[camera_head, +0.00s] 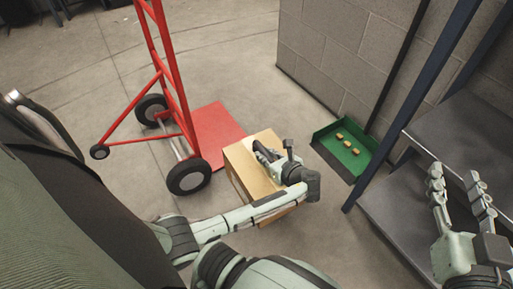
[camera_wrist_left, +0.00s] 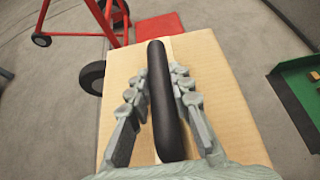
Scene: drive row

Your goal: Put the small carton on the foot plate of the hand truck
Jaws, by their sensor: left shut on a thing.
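The small carton (camera_head: 239,160) is a tan box with a black bar handle (camera_wrist_left: 165,80) on top. My left gripper (camera_head: 270,162) is shut on this handle from above. The carton's top also fills the middle of the left wrist view (camera_wrist_left: 215,110). I cannot tell whether its underside touches the floor. The red hand truck (camera_head: 173,70) stands upright left of the carton.
Black wheels (camera_head: 188,176) flank the foot plate's left side. A green tray (camera_head: 362,158) with a few small tan blocks lies by the block wall (camera_head: 335,60). A grey shelf (camera_head: 400,205) with dark blue posts stands at the right. Floor between carton and tray is clear.

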